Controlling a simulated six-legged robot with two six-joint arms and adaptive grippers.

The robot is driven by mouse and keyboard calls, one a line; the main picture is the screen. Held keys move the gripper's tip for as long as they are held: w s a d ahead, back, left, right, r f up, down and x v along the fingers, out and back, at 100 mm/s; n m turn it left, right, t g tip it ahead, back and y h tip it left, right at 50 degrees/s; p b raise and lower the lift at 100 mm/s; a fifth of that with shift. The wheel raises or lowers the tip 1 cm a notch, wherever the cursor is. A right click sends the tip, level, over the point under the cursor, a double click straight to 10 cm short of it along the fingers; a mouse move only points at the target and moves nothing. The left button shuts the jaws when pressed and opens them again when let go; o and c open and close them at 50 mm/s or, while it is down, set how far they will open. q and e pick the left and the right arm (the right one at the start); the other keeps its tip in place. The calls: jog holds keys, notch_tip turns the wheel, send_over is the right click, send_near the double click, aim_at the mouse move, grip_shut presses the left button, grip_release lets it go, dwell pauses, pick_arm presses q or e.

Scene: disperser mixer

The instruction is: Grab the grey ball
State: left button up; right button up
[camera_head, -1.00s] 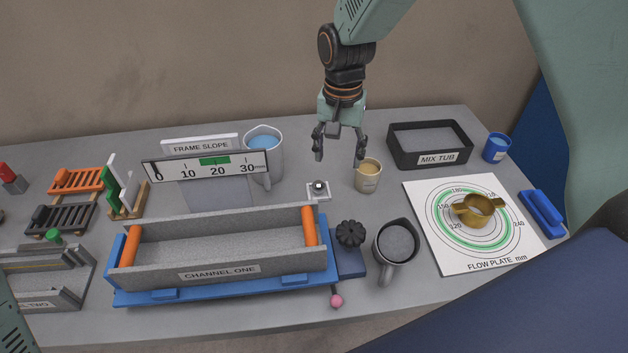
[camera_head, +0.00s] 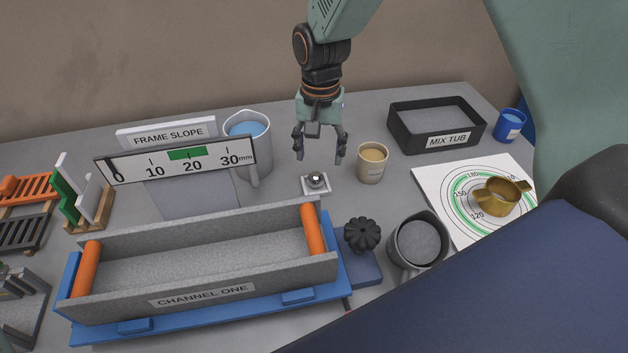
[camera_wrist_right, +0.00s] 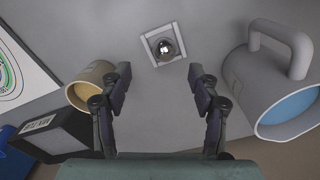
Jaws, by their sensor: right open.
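The grey ball (camera_head: 318,180) is small and shiny. It sits on a small white square holder (camera_head: 308,191) on the table, behind the right end of the channel. My right gripper (camera_head: 319,160) is open and empty, pointing down just behind and above the ball. In the right wrist view the ball (camera_wrist_right: 165,48) shows in its holder (camera_wrist_right: 150,40), beyond the gap between the open fingers (camera_wrist_right: 163,82). The fingers do not touch it. My left gripper is not in view.
A tan cup (camera_head: 372,164) stands close right of the gripper, and a grey jug (camera_head: 247,150) with blue contents stands left. The channel (camera_head: 200,268) and a dark knob (camera_head: 362,234) are in front. The black mix tub (camera_head: 437,140) is at the back right.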

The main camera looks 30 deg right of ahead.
aim_at(315, 174)
jog(key=f, duration=0.3)
jog(key=a+f, duration=0.1)
jog(key=f, duration=0.1)
jog(key=shift+w+f, duration=0.25)
jog(key=shift+f, duration=0.1)
jog(key=shift+d+f, duration=0.1)
jog(key=shift+f, duration=0.3)
jog(key=shift+s+d+f, duration=0.1)
jog(key=shift+s+d, duration=0.1)
jog(key=shift+w+a, duration=0.2)
jog(key=c, duration=0.4)
jog(key=shift+s+d, duration=0.15)
jog(key=shift+d, duration=0.05)
jog(key=c, duration=0.6)
jog(key=shift+a, duration=0.15)
grip_shut()
